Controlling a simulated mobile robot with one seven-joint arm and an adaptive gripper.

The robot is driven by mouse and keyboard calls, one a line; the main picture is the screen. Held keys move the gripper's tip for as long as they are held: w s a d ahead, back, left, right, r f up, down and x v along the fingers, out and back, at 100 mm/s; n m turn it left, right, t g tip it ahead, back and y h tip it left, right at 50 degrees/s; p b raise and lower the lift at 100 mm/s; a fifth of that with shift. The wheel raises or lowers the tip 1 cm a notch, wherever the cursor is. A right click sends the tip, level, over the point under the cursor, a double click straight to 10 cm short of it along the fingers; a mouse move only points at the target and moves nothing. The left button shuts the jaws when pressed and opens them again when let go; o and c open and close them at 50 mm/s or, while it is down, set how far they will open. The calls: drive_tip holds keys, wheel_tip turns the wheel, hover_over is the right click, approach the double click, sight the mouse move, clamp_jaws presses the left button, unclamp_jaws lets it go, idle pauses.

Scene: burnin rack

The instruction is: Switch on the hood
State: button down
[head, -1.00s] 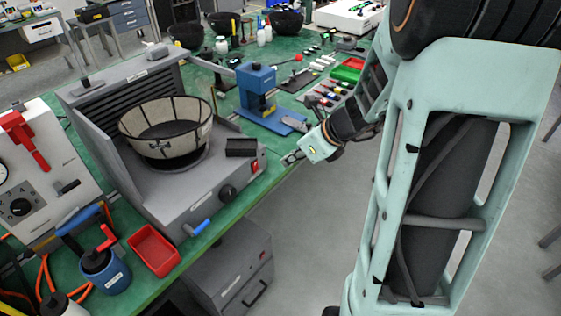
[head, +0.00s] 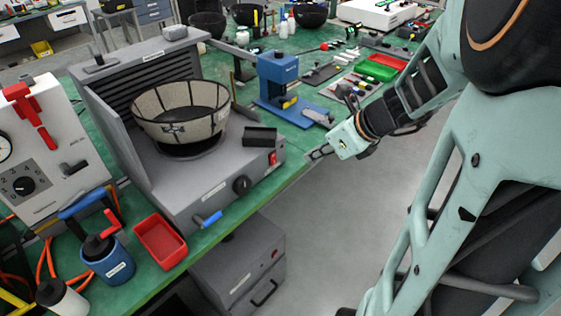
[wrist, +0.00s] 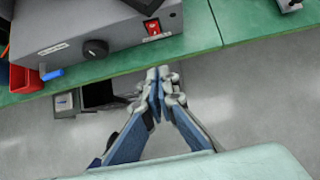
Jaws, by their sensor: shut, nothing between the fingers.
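My gripper (head: 318,153) is shut and empty, off the bench's front edge and right of the switch. In the wrist view its fingertips (wrist: 159,72) meet below the switch, apart from it.
A blue-handled lever (head: 207,220) sticks out in front. A red tray (head: 160,242) and blue pot (head: 107,260) are at left. A blue press (head: 278,80) stands behind.

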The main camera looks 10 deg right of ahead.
sight(274, 158)
drive_tip(key=shift+s, duration=0.1)
idle(0.3)
drive_tip(key=b+x, duration=0.1)
drive_tip(key=x, duration=0.3)
drive_tip(key=w+r+b+x, duration=0.1)
drive_tip(key=x, duration=0.3)
drive_tip(key=a+x, duration=0.1)
drive_tip(key=x, duration=0.3)
drive_tip(key=shift+w+b, duration=0.25)
drive_tip(key=shift+b, duration=0.15)
drive_tip(key=shift+w+a, duration=0.3)
drive_tip(key=shift+w, duration=0.1)
drive_tip(key=shift+w+a+f, duration=0.15)
drive_tip(key=shift+w, duration=0.05)
